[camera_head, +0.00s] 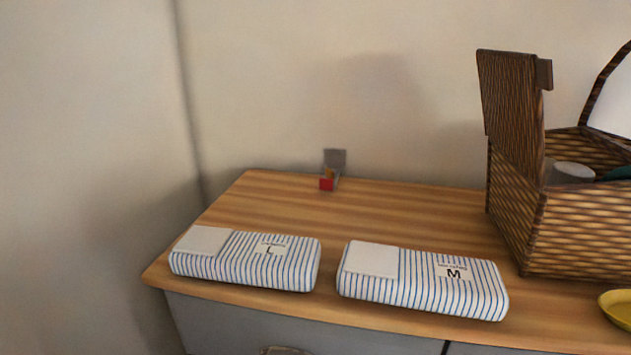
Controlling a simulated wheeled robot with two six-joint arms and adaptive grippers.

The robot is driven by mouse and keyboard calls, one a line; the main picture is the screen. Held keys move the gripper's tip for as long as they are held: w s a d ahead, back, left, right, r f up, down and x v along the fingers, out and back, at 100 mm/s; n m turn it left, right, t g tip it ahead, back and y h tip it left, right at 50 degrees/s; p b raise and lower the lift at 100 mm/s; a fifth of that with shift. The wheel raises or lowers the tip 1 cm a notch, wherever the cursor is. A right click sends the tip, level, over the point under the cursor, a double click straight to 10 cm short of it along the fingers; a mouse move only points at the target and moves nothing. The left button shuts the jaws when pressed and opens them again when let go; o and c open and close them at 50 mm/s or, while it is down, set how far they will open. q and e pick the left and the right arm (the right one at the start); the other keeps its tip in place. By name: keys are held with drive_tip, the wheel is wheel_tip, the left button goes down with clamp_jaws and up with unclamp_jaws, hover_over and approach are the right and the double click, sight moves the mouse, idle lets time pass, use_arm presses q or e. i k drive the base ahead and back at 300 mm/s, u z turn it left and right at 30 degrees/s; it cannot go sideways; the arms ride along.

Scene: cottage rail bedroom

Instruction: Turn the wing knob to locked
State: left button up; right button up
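I cannot make out a wing knob in the head view. A curved, pale piece (285,350) shows at the bottom edge, on the grey front of the wooden-topped dresser (400,205). It is mostly cut off, and I cannot tell what it is. Neither of my grippers is in view.
Two blue-striped packs, marked L (290,265) and M (425,295), lie along the dresser's front. A small red and grey box (327,184) stands near the wall. A wicker basket (580,235) stands right, behind a yellow dish (618,308). The back middle is clear.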

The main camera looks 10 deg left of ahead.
sight(329, 174)
drive_tip(key=k, duration=0.2)
drive_tip(key=u, duration=1.25)
drive_tip(key=i, duration=0.7)
drive_tip(key=z, duration=1.6)
